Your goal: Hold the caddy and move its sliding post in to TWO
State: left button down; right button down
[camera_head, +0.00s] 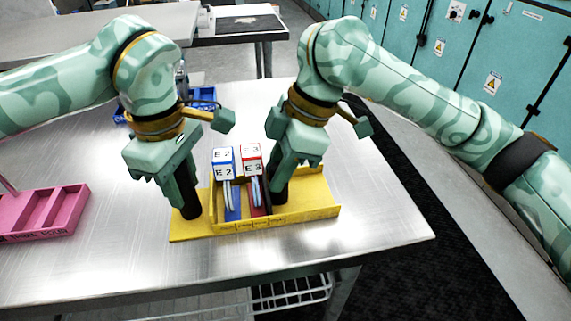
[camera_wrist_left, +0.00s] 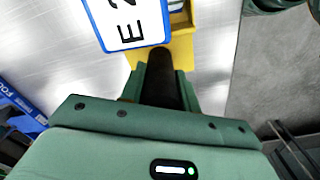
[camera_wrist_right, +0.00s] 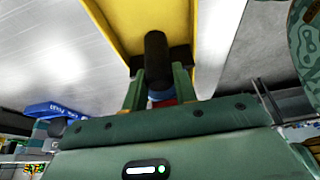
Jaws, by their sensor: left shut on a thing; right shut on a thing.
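The yellow caddy (camera_head: 310,212) lies on the metal table, with small marks along its front wall that are too small to read. Two upright modules stand in it side by side: a blue-edged one marked E2 (camera_head: 224,170) and a red-edged one marked E3 (camera_head: 252,160). My left gripper (camera_head: 184,198) is shut on a black post (camera_wrist_left: 160,72) at the caddy's left end. My right gripper (camera_head: 281,186) is shut on another black post (camera_wrist_right: 156,58), just right of the red module. The fingers partly hide both posts.
A pink compartment tray (camera_head: 50,215) lies at the table's left. A blue tray (camera_head: 203,97) stands behind my left arm, partly hidden. The table is clear in front of the caddy and to its right, up to the table's right edge.

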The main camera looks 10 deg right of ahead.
jog(key=c, duration=1.1)
grip_release()
jog(key=v, duration=1.2)
jog(key=shift+c, duration=0.3)
